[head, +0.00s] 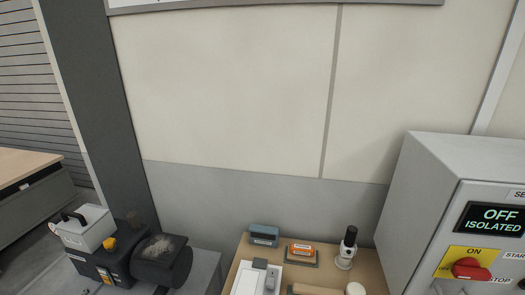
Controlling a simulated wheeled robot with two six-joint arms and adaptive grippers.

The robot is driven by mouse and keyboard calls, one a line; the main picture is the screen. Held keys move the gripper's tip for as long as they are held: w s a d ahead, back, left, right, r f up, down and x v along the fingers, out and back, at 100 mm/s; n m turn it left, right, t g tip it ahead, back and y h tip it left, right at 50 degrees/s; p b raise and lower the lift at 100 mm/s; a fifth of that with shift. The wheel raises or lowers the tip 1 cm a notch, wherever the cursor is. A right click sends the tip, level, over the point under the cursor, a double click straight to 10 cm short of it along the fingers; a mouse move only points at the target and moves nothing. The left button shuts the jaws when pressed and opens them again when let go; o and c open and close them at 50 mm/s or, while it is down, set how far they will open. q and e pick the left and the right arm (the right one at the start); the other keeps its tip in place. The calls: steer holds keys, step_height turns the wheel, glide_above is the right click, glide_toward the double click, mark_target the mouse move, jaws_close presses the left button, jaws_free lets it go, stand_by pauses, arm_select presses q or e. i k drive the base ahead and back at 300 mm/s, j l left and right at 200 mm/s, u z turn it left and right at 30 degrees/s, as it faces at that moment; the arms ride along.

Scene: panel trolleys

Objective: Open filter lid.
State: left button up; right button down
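At the lower left, a machine (92,262) stands on a grey surface. A light grey box-shaped part (88,232) with a dark handle (72,217) on top sits at its back left. This may be the filter housing with its lid, but I cannot tell for sure. A yellow knob (109,243) is beside it. To the right is a dark round part (162,258) with pale dust on its top. I cannot tell whether any lid is open or shut. Neither of my grippers is in view.
A wooden-topped bench (376,276) holds a blue-grey block (264,235), orange pieces (301,250), a white-and-black bottle (346,250) and a white case (246,281). A grey control cabinet (425,200) at right reads OFF ISOLATED and has a red rotary switch (471,269). A wall closes the back.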

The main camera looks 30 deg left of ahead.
mark_target(78, 222)
steer(key=u, duration=2.55)
